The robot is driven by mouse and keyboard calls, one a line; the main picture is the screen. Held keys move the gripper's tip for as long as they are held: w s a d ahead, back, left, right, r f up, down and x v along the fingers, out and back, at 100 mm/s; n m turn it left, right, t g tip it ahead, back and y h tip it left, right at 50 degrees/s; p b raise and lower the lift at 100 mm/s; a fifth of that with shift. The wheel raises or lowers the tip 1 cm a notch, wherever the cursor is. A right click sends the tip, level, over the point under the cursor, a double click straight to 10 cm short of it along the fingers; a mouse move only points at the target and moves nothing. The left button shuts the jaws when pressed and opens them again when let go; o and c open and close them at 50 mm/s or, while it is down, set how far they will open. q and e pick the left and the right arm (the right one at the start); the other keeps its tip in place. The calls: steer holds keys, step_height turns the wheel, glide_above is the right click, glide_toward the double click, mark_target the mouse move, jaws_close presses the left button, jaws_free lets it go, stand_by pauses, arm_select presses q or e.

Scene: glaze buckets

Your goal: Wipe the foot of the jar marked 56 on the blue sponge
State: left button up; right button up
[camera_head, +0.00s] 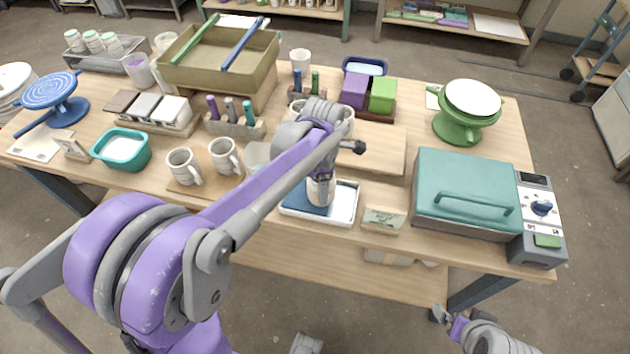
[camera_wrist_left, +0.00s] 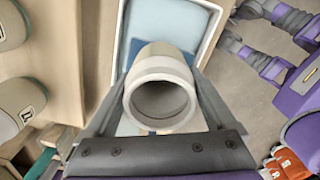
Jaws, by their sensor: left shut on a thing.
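My left gripper (camera_head: 321,172) is shut on a pale grey-white jar (camera_head: 320,191). In the left wrist view its fingers (camera_wrist_left: 160,92) lie on both sides of the jar (camera_wrist_left: 160,66), whose open mouth faces the camera. The jar is upright over the white tray (camera_head: 346,217) that holds the blue sponge (camera_head: 300,200). Darker blue of the sponge (camera_wrist_left: 135,47) shows beside the jar in the wrist view. I cannot tell whether the foot touches the sponge. No number is readable on the held jar. My right gripper (camera_head: 440,315) is low at the right, off the table; its jaws are unclear.
A small card stand (camera_head: 384,219) and a teal lidded box (camera_head: 467,192) stand right of the tray. Marked mugs (camera_head: 184,167) stand to its left on a board. Stamp-like tools (camera_head: 236,122) and a green turntable (camera_head: 466,110) are farther back.

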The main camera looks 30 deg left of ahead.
arm_select(q)
steer(key=shift+s+a+f, duration=0.1)
steer(key=shift+s+a, duration=0.2)
steer(key=shift+a, duration=0.8)
steer(key=shift+s+a+r, duration=0.1)
steer(key=shift+s+a, duration=0.15)
steer(key=shift+a, duration=0.9)
steer(key=shift+s+a+f, duration=0.1)
steer(key=shift+s+a, duration=0.2)
steer(key=shift+a, duration=0.8)
steer(key=shift+w+d, duration=0.2)
steer(key=shift+d, duration=0.85)
steer(key=shift+w+d, duration=0.25)
steer(key=shift+d, duration=0.55)
steer(key=shift+w+d, duration=0.2)
steer(key=shift+d, duration=0.6)
steer(key=shift+w+d, duration=0.25)
steer(key=shift+d, duration=0.55)
steer(key=shift+s+a, duration=0.3)
steer(key=shift+a, duration=0.85)
steer(key=shift+s+a, duration=0.25)
steer(key=shift+a, duration=0.95)
steer(key=shift+s+a, duration=0.3)
steer(key=shift+a, duration=0.85)
arm_select(e)
steer(key=shift+f, duration=0.2)
arm_select(q)
steer(key=shift+r, duration=0.25)
